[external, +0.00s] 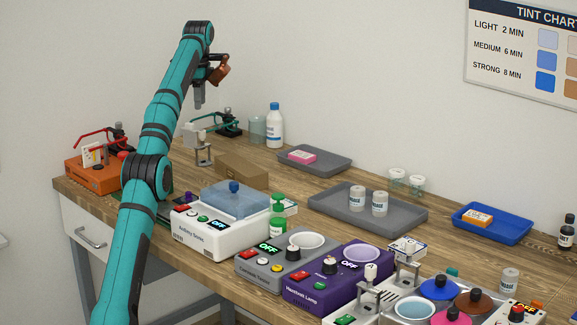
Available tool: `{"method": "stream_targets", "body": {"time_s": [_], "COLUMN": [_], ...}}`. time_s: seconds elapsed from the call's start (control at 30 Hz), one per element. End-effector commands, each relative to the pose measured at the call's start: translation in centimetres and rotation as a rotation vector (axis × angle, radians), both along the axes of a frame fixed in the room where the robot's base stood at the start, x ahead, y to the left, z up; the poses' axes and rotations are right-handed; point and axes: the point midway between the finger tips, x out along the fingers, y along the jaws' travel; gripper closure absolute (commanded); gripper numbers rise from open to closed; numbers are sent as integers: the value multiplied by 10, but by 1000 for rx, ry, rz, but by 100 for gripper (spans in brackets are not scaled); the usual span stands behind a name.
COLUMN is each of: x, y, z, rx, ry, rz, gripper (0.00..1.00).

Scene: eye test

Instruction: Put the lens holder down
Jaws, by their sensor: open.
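My gripper (199,101) is at the end of my teal arm, pointing down above the back left of the table. It is open, and I see nothing held in it. Below it, apart from it, stands a small grey-white metal piece with a frame-like foot (204,154), which looks like a lens holder. Its lower part is upright on the table behind a brown box. A similar metal holder with a white top (408,252) stands at the tint bath at the front right. I cannot tell which of them is the task's lens holder.
The wooden table (328,175) holds a brown box (241,169), a white machine with a blue lid (222,217), a purple lamp unit (328,282) and grey trays (400,214). A bottle (274,128) stands at the back. An orange device (92,177) is at left.

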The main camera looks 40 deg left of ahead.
Motion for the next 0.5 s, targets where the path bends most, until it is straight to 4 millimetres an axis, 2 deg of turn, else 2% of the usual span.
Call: {"method": "stream_targets", "body": {"time_s": [0.37, 0.5], "x": [0, 0], "y": [-1, -14], "z": [3, 15], "rx": [1, 17], "ry": [-2, -26], "rz": [1, 16], "gripper": [57, 57]}}
